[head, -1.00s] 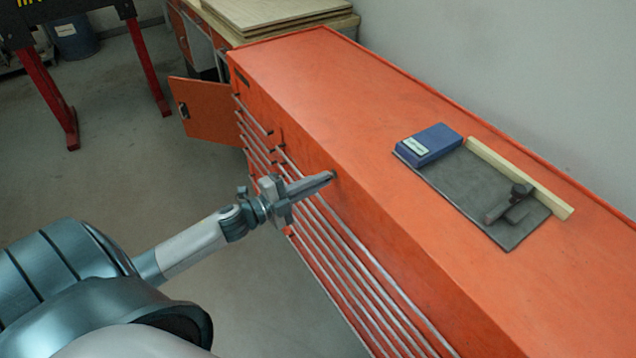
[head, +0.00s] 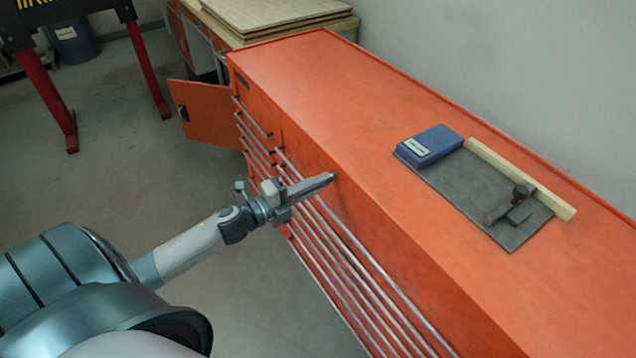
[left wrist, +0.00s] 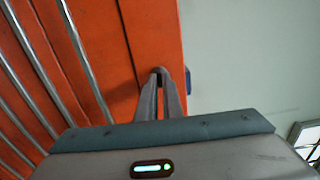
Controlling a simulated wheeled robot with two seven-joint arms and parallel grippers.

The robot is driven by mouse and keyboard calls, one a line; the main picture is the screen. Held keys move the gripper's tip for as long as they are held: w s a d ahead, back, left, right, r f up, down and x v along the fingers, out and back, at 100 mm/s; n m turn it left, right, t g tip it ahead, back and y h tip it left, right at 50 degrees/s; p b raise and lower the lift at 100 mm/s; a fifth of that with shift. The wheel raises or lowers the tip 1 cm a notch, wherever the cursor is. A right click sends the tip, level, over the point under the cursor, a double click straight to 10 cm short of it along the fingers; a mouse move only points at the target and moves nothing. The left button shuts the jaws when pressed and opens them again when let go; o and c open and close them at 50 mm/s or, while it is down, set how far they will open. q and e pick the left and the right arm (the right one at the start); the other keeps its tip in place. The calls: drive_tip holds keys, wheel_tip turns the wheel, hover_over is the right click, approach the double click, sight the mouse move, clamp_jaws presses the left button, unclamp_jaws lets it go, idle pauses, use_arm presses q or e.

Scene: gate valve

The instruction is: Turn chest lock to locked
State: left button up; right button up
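The orange tool chest (head: 330,95) runs across the head view, with long metal drawer handles on its front. My left gripper (head: 332,177) reaches in from the left, its fingertips at the chest's upper front, just under the top edge. In the left wrist view the two fingers (left wrist: 159,76) come close together around a small dark lock knob (left wrist: 158,71) on the orange front. They look shut on it. The fingers hide most of the lock, so its exact angle cannot be told. My right gripper is out of view.
On the chest top lie a grey mat (head: 465,190), a blue box (head: 430,146), a wooden strip (head: 520,178) and a dark tool (head: 512,205). A chest door (head: 205,113) stands open at the far left end. Open floor lies to the left of the chest.

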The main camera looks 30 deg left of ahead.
use_arm(q)
drive_tip(key=o, duration=0.4)
drive_tip(key=shift+s, duration=0.15)
